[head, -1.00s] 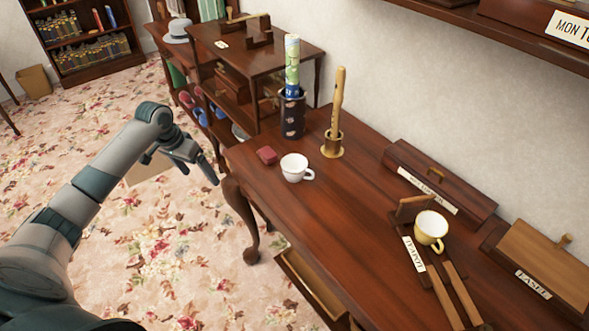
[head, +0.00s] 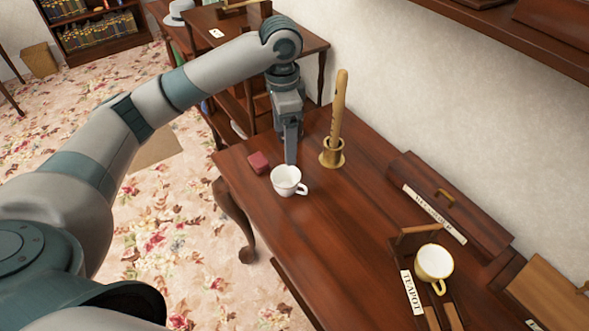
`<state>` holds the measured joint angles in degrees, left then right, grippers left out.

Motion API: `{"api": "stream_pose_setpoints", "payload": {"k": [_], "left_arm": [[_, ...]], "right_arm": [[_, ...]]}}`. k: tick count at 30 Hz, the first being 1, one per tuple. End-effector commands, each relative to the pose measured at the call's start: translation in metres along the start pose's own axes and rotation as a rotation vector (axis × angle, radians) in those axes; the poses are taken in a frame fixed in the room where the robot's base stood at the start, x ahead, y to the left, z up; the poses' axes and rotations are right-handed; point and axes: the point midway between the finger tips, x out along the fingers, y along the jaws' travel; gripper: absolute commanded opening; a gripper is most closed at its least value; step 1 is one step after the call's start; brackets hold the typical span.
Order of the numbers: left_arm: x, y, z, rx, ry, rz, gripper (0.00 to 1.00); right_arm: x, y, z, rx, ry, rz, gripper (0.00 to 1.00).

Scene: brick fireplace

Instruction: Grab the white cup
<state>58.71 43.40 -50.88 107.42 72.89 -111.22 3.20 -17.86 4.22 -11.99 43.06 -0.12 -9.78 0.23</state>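The white cup (head: 287,182) stands upright on the left part of the dark wooden table (head: 335,235), its handle to the right. My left gripper (head: 290,160) points down just behind the cup, its finger tip overlapping the cup's far rim in the picture. I cannot tell whether it touches the rim. The fingers line up as one narrow shape, so the opening between them is not visible. My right gripper is not in view.
A small red block (head: 258,162) lies left of the cup. A wooden flute stands in a brass holder (head: 332,154) to its right. A white and yellow cup (head: 434,263) sits near a TEAPOT label (head: 411,292). A dark wooden box (head: 449,204) lies along the wall.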

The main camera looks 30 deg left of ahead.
Motion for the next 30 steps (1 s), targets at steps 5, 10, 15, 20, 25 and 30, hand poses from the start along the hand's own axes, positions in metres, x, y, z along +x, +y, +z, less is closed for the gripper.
{"api": "stream_pose_setpoints", "payload": {"k": [5,10,15,20,25,30], "left_arm": [[-0.002,0.002,-0.002,0.012,-0.002,-0.009,0.85],[-0.002,0.001,-0.002,0.011,-0.001,-0.008,0.85],[0.001,0.001,-0.002,0.01,-0.002,-0.007,0.85],[0.013,0.001,-0.002,0.009,-0.003,-0.006,0.85],[0.04,0.002,-0.001,0.009,-0.005,-0.004,0.85],[0.071,0.001,-0.001,0.009,-0.005,-0.005,0.85]], "right_arm": [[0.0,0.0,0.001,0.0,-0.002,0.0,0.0],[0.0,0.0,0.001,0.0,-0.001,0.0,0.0],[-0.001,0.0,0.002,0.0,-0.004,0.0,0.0],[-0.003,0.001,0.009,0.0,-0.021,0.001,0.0],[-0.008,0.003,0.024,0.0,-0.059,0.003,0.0],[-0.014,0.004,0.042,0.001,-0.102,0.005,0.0]]}}
